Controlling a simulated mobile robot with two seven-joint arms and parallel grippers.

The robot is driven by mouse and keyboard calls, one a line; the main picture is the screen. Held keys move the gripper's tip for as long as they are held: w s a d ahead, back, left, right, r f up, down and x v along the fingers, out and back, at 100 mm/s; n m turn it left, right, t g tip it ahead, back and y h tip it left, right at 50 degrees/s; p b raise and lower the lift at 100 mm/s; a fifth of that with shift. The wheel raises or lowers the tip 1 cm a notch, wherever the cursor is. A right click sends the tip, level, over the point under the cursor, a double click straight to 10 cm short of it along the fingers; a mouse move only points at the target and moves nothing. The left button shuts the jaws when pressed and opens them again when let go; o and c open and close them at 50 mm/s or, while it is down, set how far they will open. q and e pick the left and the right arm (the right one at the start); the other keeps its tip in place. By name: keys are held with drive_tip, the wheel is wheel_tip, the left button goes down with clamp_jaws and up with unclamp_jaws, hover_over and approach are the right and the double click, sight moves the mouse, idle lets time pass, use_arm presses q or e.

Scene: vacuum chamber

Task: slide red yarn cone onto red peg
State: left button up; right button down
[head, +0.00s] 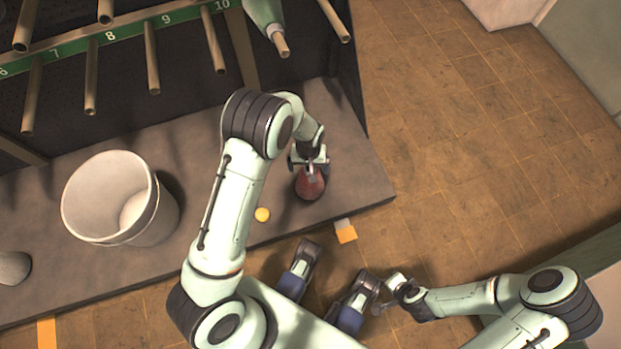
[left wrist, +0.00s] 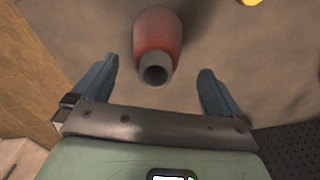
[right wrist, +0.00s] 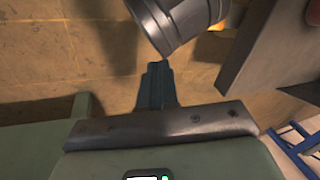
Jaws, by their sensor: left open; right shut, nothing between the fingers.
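The red yarn cone (head: 311,186) stands on the grey platform near its right end. In the left wrist view the cone (left wrist: 158,35) shows its grey hollow tip between and just beyond the fingers. My left gripper (head: 308,163) is open at the cone, one finger on each side, and does not grip it. My right gripper (head: 379,307) is shut and empty, low in front of the platform; its closed fingers (right wrist: 158,72) show in the right wrist view. Several tan pegs (head: 152,58) stick out of the rack; none in view is clearly red.
A green numbered rail (head: 138,36) runs along the rack. A pale green cone (head: 264,14) sits on a peg at the top. A white bucket (head: 78,205) and a yellow ball (head: 262,215) are on the platform (head: 358,190). Tiled floor is clear at right.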

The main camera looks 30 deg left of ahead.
use_arm(q)
drive_tip(key=shift+w+f+b, duration=0.15)
drive_tip(key=shift+f+b, duration=0.2)
drive_tip(key=shift+f, duration=0.55)
drive_tip(key=shift+w+f+b, duration=0.2)
drive_tip(key=shift+f+b, duration=0.1)
drive_tip(key=shift+f, duration=0.65)
drive_tip(key=shift+w+f+b, duration=0.15)
drive_tip(key=shift+f+b, duration=0.2)
drive_tip(key=shift+f, duration=0.55)
drive_tip(key=c, duration=1.8)
use_arm(e)
drive_tip(key=shift+t+h, duration=0.3)
drive_tip(key=shift+t, duration=0.1)
drive_tip(key=w, duration=0.1)
drive_tip(key=w+d+f, duration=0.1)
drive_tip(key=w+f, duration=0.1)
drive_tip(key=shift+d, duration=0.3)
